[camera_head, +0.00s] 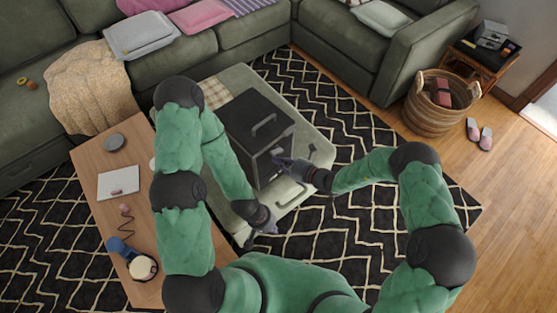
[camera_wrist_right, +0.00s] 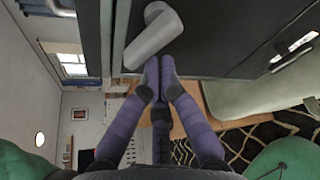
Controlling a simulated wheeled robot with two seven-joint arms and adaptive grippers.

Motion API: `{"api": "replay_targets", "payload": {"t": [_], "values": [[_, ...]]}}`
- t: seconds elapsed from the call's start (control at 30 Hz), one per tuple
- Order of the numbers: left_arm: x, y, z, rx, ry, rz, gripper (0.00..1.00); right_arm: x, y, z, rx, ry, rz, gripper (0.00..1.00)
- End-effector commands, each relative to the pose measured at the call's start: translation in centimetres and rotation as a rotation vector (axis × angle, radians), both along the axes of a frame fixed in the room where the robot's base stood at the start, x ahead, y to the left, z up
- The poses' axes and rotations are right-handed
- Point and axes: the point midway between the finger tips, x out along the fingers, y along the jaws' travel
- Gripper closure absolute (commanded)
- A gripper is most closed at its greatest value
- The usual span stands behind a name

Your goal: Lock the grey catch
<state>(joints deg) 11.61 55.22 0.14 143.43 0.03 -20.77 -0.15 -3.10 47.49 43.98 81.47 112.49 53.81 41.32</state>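A black box (camera_head: 240,112) with a handle on top stands on the pale ottoman (camera_head: 228,80). In the right wrist view, a grey lever-like catch (camera_wrist_right: 152,38) sits on a dark panel (camera_wrist_right: 215,40), at a slant. My right gripper (camera_head: 283,162) is by the front of the box; its fingers (camera_wrist_right: 158,72) point at the catch, with the tips just below it. I cannot tell whether they touch it. Two fingertips lie side by side, but how far the opposing finger is from them is unclear. My left gripper (camera_head: 264,224) is lower, near the ottoman's front edge; its fingers are too small to read.
Green sofas (camera_head: 178,52) stand behind. A wicker basket (camera_head: 428,112) is at the right. Patterned rug (camera_head: 345,235) lies clear around the ottoman's right side.

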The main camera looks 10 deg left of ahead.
Motion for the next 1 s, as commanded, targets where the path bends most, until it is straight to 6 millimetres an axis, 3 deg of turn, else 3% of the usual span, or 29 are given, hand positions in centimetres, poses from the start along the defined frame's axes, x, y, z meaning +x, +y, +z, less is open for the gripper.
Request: {"api": "replay_targets", "payload": {"t": [1.0], "values": [[0.0, 0.0, 0.83, 0.0, 0.0, 0.0, 1.0, 0.04, -0.02, 0.58, 0.097, 0.147, 0.0, 1.0]]}}
